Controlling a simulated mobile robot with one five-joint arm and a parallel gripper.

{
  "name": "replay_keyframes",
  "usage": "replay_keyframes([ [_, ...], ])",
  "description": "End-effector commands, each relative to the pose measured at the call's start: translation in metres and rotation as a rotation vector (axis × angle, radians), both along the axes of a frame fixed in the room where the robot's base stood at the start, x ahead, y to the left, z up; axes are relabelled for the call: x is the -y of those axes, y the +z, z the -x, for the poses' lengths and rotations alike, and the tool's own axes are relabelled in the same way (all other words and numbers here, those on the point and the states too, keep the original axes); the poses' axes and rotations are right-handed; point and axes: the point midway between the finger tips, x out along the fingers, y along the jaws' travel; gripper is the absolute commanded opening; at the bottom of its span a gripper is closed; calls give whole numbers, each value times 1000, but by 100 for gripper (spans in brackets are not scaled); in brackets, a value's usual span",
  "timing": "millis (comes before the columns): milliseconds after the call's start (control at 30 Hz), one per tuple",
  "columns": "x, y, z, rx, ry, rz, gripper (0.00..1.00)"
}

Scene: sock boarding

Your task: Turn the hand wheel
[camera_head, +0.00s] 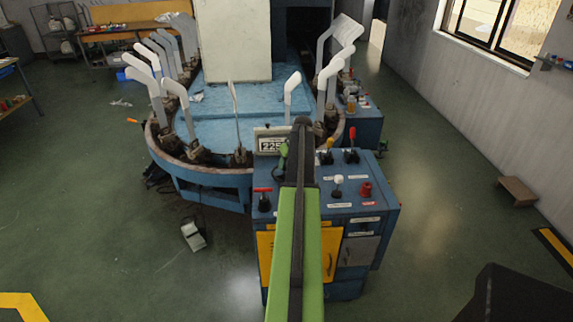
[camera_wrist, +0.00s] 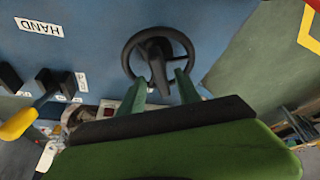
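The hand wheel (camera_wrist: 156,54) is a dark ring with a thick dark hub and spoke, set on a blue panel in the wrist view. My gripper (camera_wrist: 160,84) has two green fingers spread apart, with nothing seen held between them. The fingertips lie at the lower part of the wheel, one toward each side of it. I cannot tell whether they touch the rim. A white label reading HAND (camera_wrist: 40,27) is on the panel to the left. In the head view my green and black arm reaches over the control cabinet, and I cannot make out the wheel there.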

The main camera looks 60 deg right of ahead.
Motion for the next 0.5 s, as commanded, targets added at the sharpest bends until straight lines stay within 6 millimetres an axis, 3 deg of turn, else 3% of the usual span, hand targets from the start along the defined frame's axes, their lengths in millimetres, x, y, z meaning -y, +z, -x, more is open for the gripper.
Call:
replay_keyframes([
  [33,-2,16,4,0,-1,0,40],
  [500,-19,119,42,-1,-1,0,40],
])
